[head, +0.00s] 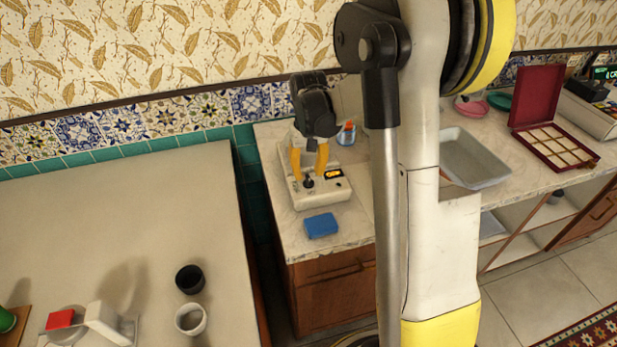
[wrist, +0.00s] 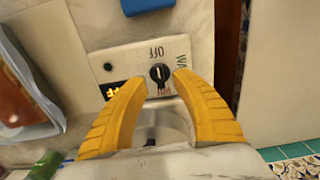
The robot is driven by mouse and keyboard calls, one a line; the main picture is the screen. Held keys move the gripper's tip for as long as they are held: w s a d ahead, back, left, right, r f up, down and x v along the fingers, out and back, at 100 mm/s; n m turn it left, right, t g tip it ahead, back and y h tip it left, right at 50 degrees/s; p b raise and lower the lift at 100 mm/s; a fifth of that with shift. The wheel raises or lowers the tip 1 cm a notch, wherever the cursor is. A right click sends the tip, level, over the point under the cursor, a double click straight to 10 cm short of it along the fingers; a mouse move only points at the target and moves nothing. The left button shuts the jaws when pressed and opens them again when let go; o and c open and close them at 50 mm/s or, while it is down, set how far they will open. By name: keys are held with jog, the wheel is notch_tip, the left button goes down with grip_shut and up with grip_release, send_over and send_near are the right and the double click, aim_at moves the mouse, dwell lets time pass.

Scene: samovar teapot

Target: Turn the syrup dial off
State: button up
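The syrup dial (wrist: 159,73) is a small black knob with a pale line on a white panel (wrist: 135,62). In the wrist view, "OFF" is printed upside down above it, part of "WARM" to its right and a partly hidden red label below. The pale line runs roughly up and down; I cannot tell which end points. The dial also shows in the head view (head: 308,182) on the front of a white appliance (head: 330,192). My gripper (wrist: 160,82) has its two yellow fingers apart, tips either side of the dial, with no clear contact. It also shows in the head view (head: 309,172).
A lit orange display (head: 334,174) and a small black button are beside the dial. A blue sponge-like block (head: 321,225) lies in front of the appliance. A clear bag (wrist: 22,85) with something brown stands close by. A grey tray (head: 472,158) is farther right.

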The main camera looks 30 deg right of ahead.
aim_at(308, 179)
notch_tip(308, 179, up, 10)
dwell(0.3)
jog(key=shift+f, duration=0.15)
jog(key=s+a+r+n+t, duration=0.3)
jog(key=s+a+t, duration=0.4)
jog(key=s+a, duration=0.8)
jog(key=shift+s+a+r, duration=0.35)
jog(key=shift+s+r, duration=0.2)
jog(key=shift+s, duration=0.9)
